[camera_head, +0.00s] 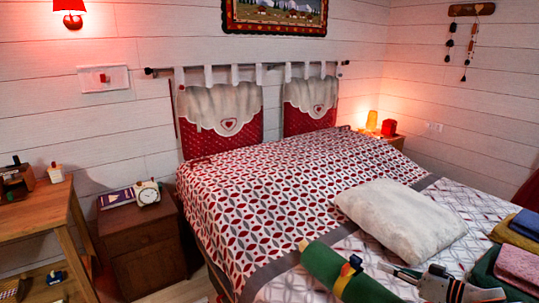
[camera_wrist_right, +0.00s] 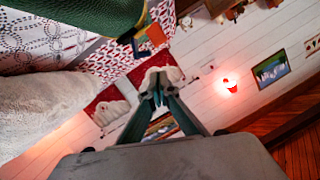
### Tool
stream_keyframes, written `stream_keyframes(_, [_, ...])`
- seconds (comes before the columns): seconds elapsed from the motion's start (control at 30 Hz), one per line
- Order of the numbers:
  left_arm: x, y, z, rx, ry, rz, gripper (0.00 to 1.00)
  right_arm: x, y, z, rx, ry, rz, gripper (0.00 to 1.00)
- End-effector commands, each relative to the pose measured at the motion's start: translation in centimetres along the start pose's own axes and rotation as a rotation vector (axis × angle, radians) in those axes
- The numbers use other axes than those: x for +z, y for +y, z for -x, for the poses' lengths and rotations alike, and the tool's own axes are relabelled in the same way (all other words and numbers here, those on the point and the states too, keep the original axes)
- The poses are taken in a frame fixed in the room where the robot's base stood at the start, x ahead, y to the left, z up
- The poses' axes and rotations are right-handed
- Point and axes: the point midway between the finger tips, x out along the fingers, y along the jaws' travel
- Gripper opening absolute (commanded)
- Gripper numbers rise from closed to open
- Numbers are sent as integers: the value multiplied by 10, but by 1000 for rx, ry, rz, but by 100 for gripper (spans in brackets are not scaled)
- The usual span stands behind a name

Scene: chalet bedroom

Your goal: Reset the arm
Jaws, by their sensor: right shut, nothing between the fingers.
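My right gripper (camera_head: 384,266) is at the lower right of the head view, above the bed. Its arm comes in from the bottom right corner. In the right wrist view its two fingers (camera_wrist_right: 157,90) meet at the tips with nothing between them. A green roll-shaped thing (camera_head: 322,262) with a yellow band lies just left of the gripper in the head view. A green shape also fills the top left of the right wrist view (camera_wrist_right: 70,30). My left gripper is not in view.
A white fluffy pillow (camera_head: 395,216) lies on the patterned bed (camera_head: 270,180). Folded cloths (camera_head: 518,262) are stacked at the right edge. A nightstand (camera_head: 142,245) with an alarm clock (camera_head: 147,192) and a wooden table (camera_head: 35,210) stand at the left. A lit lamp (camera_head: 371,121) stands beyond the bed.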

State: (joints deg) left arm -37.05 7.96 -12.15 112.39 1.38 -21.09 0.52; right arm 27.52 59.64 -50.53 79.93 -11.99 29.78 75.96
Motion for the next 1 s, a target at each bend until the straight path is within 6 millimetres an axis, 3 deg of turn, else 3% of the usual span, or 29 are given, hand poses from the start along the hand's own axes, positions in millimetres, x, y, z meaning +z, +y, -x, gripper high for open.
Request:
stream_keyframes(0.03, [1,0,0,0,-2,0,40,28,-21,-14,-16,-1,2,0])
stream_keyframes(0.2, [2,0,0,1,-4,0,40,107,-91,-46,-6,19,76,0])
stream_keyframes(0.43, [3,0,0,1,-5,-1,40,190,-167,-49,99,15,156,0])
stream_keyframes(0.57, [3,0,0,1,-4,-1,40,229,-195,-33,193,-29,196,0])
stream_keyframes(0.7, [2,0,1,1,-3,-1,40,268,-213,-2,304,-117,241,0])
stream_keyframes(0.83, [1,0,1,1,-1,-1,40,300,-221,32,388,-220,279,0])
stream_keyframes(1.0, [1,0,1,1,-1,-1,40,323,-224,63,444,-315,312,3])
